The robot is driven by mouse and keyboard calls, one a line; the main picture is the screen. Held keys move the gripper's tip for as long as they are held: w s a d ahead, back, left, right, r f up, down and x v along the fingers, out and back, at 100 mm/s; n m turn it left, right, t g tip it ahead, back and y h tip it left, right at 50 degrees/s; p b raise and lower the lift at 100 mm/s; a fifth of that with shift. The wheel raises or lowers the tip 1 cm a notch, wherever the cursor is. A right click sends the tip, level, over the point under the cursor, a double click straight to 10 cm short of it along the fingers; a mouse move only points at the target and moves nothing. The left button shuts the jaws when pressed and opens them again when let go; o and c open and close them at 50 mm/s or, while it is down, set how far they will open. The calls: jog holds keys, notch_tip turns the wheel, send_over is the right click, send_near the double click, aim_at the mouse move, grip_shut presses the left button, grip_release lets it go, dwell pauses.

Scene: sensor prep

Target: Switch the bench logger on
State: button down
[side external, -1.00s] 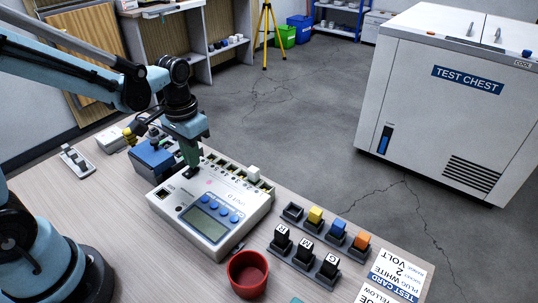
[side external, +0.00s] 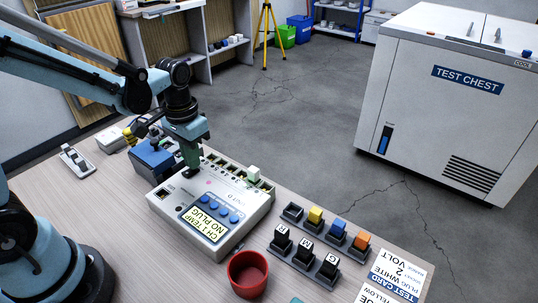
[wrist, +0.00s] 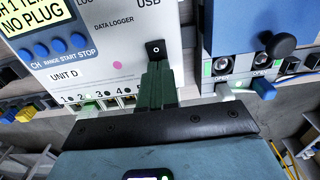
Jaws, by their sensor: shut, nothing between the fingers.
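The bench logger (side external: 222,190) is a white box on the bench, with a row of blue buttons and a screen (side external: 203,226). The screen is lit yellow and reads "CH 1 TEMP NO PLUG"; part of it also shows in the wrist view (wrist: 22,18). A black rocker switch (wrist: 155,48) with a small round mark sits on its top face near the "USB" label. My gripper (side external: 190,170) is shut and empty, pointing down at the logger. In the wrist view its green fingertips (wrist: 156,68) are right at the switch; I cannot tell whether they touch it.
A blue unit (side external: 153,157) with a black knob stands beside the logger. A red cup (side external: 248,274) stands in front. Racks hold coloured plugs (side external: 338,228) and black lettered blocks (side external: 305,250) at right. A printed test card (side external: 397,275) lies near the bench edge.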

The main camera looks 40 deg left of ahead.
notch_tip(320, 180, up, 6)
jog(key=shift+r, duration=0.25)
dwell(0.5)
jog(key=r+t, duration=0.2)
jog(key=t, duration=0.5)
send_over(190, 179)
jog(key=s+d, duration=0.1)
jog(key=s, duration=0.1)
jog(key=shift+w+f, duration=0.1)
